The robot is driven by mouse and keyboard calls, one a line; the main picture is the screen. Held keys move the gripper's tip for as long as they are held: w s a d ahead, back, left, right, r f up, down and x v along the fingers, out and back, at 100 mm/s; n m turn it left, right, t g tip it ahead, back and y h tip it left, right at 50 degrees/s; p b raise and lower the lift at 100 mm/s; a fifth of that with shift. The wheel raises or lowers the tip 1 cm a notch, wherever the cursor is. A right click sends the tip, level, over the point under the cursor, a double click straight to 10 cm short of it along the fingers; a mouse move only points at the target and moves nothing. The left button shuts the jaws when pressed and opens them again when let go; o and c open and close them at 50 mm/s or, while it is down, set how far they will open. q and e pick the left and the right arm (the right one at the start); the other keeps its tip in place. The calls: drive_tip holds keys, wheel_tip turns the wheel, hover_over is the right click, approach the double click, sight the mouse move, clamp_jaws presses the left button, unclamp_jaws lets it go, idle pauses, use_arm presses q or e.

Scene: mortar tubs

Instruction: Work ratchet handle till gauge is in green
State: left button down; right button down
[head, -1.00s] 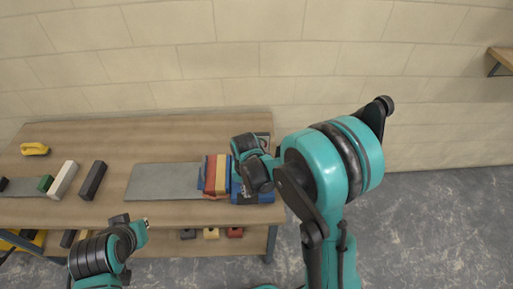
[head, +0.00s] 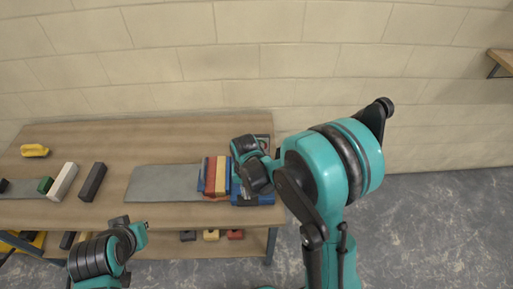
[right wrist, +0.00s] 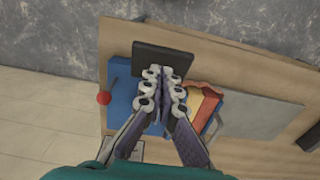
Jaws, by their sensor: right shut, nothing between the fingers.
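The blue ratchet unit (head: 262,200) sits at the right end of the workbench in the head view, partly covered by my right arm. In the right wrist view the blue body (right wrist: 122,97) carries a dark rod that ends in a red ball knob (right wrist: 103,98). A flat black panel (right wrist: 150,56) stands over the body. My right gripper (right wrist: 164,80) is shut and empty, with its fingertips in front of the panel, to the right of the knob and apart from it. The gauge's dial face cannot be made out.
White and black bars, a green block and a yellow object (head: 34,150) are farther left. Small blocks sit on the lower shelf.

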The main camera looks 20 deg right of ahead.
drive_tip(key=shift+f, duration=0.15)
wheel_tip(320, 180, down, 13)
drive_tip(key=b, duration=1.2)
wheel_tip(320, 180, up, 13)
drive_tip(key=p, duration=0.9)
drive_tip(key=shift+r, duration=0.2)
drive_tip(key=shift+f, duration=0.1)
idle(0.3)
wheel_tip(320, 180, down, 8)
drive_tip(key=b, duration=0.6)
drive_tip(key=shift+r+b, duration=0.25)
drive_tip(key=shift+b, duration=0.1)
wheel_tip(320, 180, up, 8)
drive_tip(key=p, duration=0.5)
drive_tip(key=shift+f+p, duration=0.15)
drive_tip(key=shift+p, duration=0.15)
